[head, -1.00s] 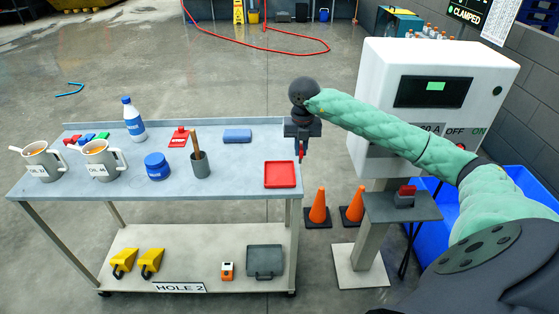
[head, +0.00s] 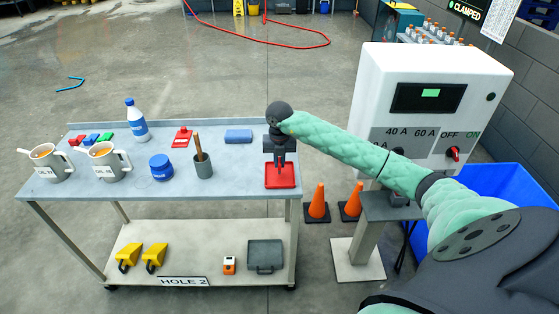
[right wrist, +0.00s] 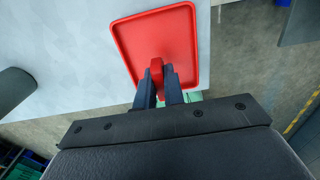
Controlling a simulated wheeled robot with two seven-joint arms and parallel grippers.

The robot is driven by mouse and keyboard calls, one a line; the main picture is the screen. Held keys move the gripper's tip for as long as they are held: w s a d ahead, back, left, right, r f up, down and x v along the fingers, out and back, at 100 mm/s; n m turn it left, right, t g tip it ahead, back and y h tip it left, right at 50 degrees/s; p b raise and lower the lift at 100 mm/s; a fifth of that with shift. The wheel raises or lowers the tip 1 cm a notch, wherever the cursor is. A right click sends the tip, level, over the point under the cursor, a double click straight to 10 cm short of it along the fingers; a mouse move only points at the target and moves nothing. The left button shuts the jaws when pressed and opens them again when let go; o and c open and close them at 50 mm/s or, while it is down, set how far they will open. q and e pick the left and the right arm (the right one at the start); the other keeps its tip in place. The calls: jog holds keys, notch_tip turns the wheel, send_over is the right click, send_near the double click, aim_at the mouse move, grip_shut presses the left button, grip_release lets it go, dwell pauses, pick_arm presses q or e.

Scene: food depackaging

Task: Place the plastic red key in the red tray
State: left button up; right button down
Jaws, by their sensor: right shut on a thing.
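The red tray (head: 282,183) lies flat at the right end of the grey table. My right gripper (head: 279,161) is over it, pointing down, and partly covers its back part. In the right wrist view the fingers (right wrist: 158,90) are shut on the red key (right wrist: 157,68), a small upright red piece. The red tray (right wrist: 145,30) fills the background behind it and looks empty otherwise. The key is hard to make out in the head view. I cannot tell whether it touches the tray floor. My left gripper is not in view.
A blue block (head: 238,136) and a grey cup (head: 203,166) with a brown stick stand left of the tray. A blue jar (head: 161,167), bottle (head: 136,120) and two mugs are farther left. A white control cabinet (head: 425,100) stands right of the table.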

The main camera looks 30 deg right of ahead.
jog(key=shift+f, duration=0.55)
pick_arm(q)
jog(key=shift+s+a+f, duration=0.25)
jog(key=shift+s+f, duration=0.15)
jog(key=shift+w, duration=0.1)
pick_arm(e)
jog(key=shift+f, duration=0.1)
jog(key=c, duration=1.5)
grip_release()
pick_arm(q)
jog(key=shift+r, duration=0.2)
